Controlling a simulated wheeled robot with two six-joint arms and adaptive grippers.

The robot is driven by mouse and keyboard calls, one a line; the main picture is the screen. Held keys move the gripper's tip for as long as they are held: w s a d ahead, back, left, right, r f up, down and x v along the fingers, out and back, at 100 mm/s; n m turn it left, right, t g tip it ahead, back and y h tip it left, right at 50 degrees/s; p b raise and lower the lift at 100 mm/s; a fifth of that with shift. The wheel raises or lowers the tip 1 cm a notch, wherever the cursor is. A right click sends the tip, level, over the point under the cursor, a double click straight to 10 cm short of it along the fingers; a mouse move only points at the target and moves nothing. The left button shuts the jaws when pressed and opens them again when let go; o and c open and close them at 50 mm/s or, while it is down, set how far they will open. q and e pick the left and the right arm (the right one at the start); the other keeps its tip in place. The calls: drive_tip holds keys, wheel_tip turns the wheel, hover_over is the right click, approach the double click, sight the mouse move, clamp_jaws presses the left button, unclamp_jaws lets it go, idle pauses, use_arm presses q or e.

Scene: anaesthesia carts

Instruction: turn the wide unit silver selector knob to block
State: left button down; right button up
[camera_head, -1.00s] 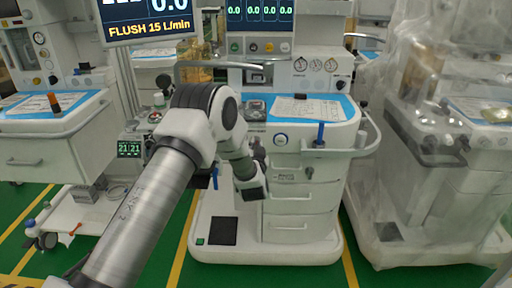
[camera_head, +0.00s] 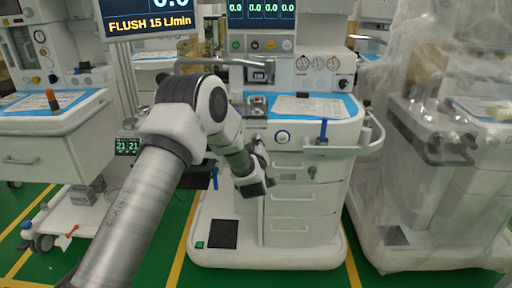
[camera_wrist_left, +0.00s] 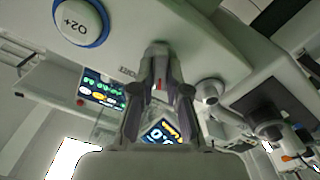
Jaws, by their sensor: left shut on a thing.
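The middle cart (camera_head: 345,133) is a white unit with a blue-edged top and drawers. My left gripper (camera_head: 262,172) is at its front face, left of the round blue-ringed O2+ button (camera_head: 282,137). In the left wrist view, the two fingers of my left gripper (camera_wrist_left: 160,80) are closed around a grey-silver knob (camera_wrist_left: 158,52) with a small red mark below the panel edge. Dark lettering beside it is too small to read surely. The head view hides the knob behind the gripper. My right gripper is not in view.
A front rail (camera_head: 345,150) with a blue-handled item sticks out right of the gripper. A white cart (camera_head: 40,150) stands at left, and a plastic-covered machine (camera_head: 440,180) at right.

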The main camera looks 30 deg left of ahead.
use_arm(q)
drive_tip(key=shift+f+n+b, duration=0.15)
drive_tip(key=shift+n+b, duration=0.55)
drive_tip(key=shift+n, duration=0.7)
drive_tip(key=c, duration=1.2)
unclamp_jaws()
drive_tip(key=shift+o, duration=0.2)
drive_tip(key=v, duration=1.2)
drive_tip(key=shift+s+a, duration=0.1)
